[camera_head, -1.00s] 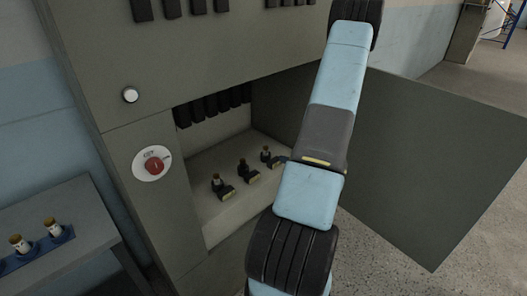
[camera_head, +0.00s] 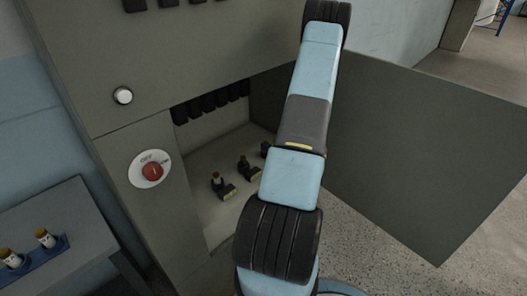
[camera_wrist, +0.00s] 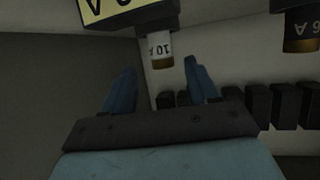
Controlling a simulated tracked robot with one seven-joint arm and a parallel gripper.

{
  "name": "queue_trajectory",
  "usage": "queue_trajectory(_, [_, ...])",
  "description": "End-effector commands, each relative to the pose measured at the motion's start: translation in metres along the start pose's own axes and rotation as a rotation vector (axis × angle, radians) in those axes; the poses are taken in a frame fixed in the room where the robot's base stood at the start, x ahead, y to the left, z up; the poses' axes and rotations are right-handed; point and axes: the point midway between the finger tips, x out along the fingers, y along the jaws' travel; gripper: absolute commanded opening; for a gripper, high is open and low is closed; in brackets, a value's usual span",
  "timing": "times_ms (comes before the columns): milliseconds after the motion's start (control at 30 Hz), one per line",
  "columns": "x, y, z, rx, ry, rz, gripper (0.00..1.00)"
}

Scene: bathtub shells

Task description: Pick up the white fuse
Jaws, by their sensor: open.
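In the wrist view, a white fuse (camera_wrist: 159,47) marked "10 A" with a brass end projects from a black holder with a yellow label (camera_wrist: 104,8). My gripper (camera_wrist: 161,78) is open, its two blue fingers pointing toward the fuse. The fuse's end lies between the finger lines, with gaps at both sides, and no grip is visible. In the head view, my arm reaches into the open cabinet (camera_head: 215,48), and my gripper is hidden there. Small black holders with yellow labels (camera_head: 223,187) stand on the cabinet's inner ledge; the white fuse cannot be picked out there.
A dark fuse (camera_wrist: 301,37) with a brass end is at the right of the wrist view, above a row of black blocks (camera_wrist: 284,104). The open cabinet door (camera_head: 420,150) stands right of my arm. A side table (camera_head: 85,225) holds white fuses (camera_head: 46,238) in a blue tray (camera_head: 40,255).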

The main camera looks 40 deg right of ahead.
Motion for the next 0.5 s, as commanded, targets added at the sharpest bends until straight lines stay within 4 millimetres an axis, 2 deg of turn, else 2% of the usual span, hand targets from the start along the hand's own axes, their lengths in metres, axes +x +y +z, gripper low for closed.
queue_trajectory(267, [0.013, -0.001, 0.002, 0.001, 0.000, 0.000, 0.59])
queue_trajectory(500, [0.043, -0.004, 0.008, 0.001, 0.000, -0.001, 0.59])
